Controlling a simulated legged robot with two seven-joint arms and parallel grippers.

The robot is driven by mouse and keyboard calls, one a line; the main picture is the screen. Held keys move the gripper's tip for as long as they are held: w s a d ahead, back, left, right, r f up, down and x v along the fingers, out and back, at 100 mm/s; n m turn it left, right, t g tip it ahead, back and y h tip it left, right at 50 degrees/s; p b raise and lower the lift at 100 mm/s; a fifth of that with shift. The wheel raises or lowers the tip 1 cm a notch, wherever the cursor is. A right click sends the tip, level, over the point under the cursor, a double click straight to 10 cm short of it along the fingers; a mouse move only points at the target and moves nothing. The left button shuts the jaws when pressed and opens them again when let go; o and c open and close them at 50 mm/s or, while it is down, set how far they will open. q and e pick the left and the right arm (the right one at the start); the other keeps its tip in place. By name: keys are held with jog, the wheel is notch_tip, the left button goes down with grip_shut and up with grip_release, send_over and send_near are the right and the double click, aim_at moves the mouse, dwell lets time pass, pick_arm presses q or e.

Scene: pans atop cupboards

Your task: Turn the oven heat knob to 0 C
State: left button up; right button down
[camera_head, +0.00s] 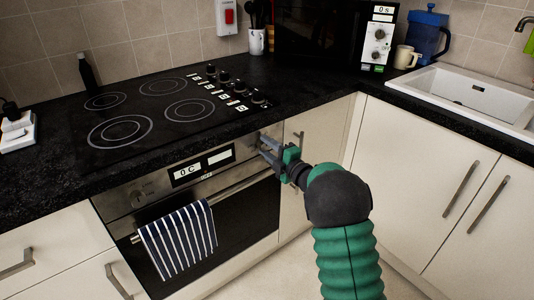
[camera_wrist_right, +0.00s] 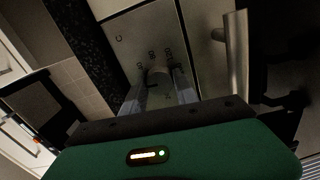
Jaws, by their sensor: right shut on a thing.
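The oven (camera_head: 232,213) is built in under the black hob, with a steel control panel. Its display (camera_head: 187,171) reads "0 C". A round knob (camera_head: 139,198) is at the panel's left end. My right gripper (camera_head: 264,145) is at the panel's right end, shut on the heat knob there. The right wrist view shows that knob (camera_wrist_right: 158,76) between the two fingers (camera_wrist_right: 157,88), with printed marks around it. The fingers hide much of the knob in the head view. My left gripper is not in view.
A striped towel (camera_head: 178,241) hangs on the oven's handle (camera_head: 243,184), just below the panel. The black hob (camera_head: 150,110) and worktop lie above. Cupboard doors (camera_head: 408,175) with handles stand to the right of my arm.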

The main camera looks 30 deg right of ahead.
jog(key=shift+a+f+n+b, duration=0.1)
jog(key=shift+f+n+b, duration=0.3)
jog(key=shift+n, duration=0.2)
jog(key=c, duration=0.9)
grip_release()
jog(key=shift+c, duration=0.2)
jog(key=shift+r, duration=0.15)
jog(key=shift+r, duration=0.1)
jog(key=s+d+p, duration=0.1)
jog(key=s+p, duration=0.2)
jog(key=s, duration=1.3)
jog(key=shift+s+d, duration=0.25)
jog(key=shift+s, duration=0.1)
